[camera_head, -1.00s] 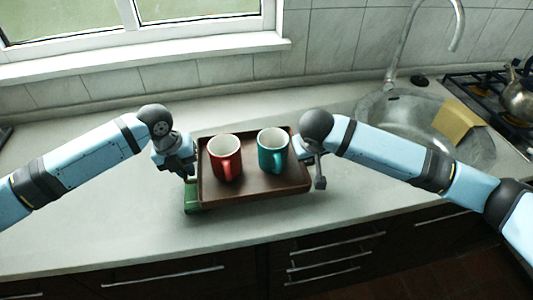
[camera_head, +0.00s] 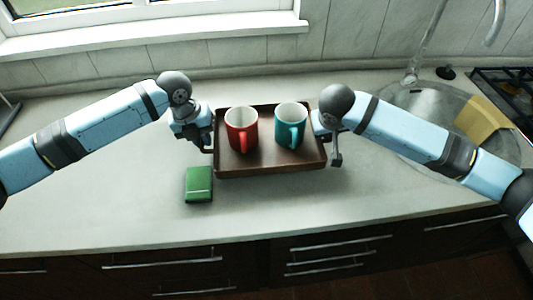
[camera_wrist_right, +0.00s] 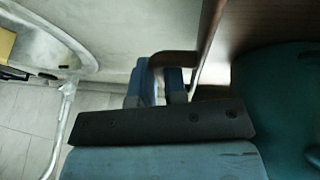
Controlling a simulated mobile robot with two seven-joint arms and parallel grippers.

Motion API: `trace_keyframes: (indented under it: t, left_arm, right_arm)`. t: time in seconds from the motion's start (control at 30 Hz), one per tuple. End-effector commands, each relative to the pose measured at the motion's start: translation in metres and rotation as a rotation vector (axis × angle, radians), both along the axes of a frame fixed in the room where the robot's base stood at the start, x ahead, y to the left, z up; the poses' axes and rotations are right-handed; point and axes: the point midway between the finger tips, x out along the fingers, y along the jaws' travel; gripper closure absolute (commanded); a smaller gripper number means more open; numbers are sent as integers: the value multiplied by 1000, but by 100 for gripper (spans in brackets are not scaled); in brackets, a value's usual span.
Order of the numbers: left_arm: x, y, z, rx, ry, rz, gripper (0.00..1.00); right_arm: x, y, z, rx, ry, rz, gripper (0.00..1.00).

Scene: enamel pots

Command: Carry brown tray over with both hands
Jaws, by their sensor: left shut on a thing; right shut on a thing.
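The brown tray (camera_head: 270,168) is held between my two grippers over the counter in the head view. A red mug (camera_head: 242,130) and a teal mug (camera_head: 290,126) stand upright on it. My left gripper (camera_head: 207,146) is shut on the tray's left side. My right gripper (camera_head: 325,138) is at the tray's right side, its fingertips partly hidden by the arm. In the right wrist view my right gripper (camera_wrist_right: 160,88) is shut on the tray's handle (camera_wrist_right: 172,60), with the teal mug (camera_wrist_right: 285,95) close by.
A green box (camera_head: 199,184) lies on the counter (camera_head: 120,190), just left of and in front of the tray. A round sink (camera_head: 410,105) with a yellow-brown board (camera_head: 487,126) is at the right. The counter at front left is clear.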

Motion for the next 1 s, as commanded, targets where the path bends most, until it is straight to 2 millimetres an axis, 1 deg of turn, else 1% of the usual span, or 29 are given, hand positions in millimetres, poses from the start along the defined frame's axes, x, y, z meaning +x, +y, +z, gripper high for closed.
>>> trace_keyframes:
  t: [0.17, 0.37, 1.0]
  left_arm:
    - [1, 1, -2, 2, -1, 2, 100]
    - [1, 1, -10, 2, -1, 2, 100]
    - [1, 1, -48, 2, -1, 2, 100]
  right_arm:
    - [1, -2, -2, -2, -2, -3, 100]
    - [1, -2, -10, -2, -2, -3, 100]
    - [1, -2, -48, -2, -2, -3, 100]
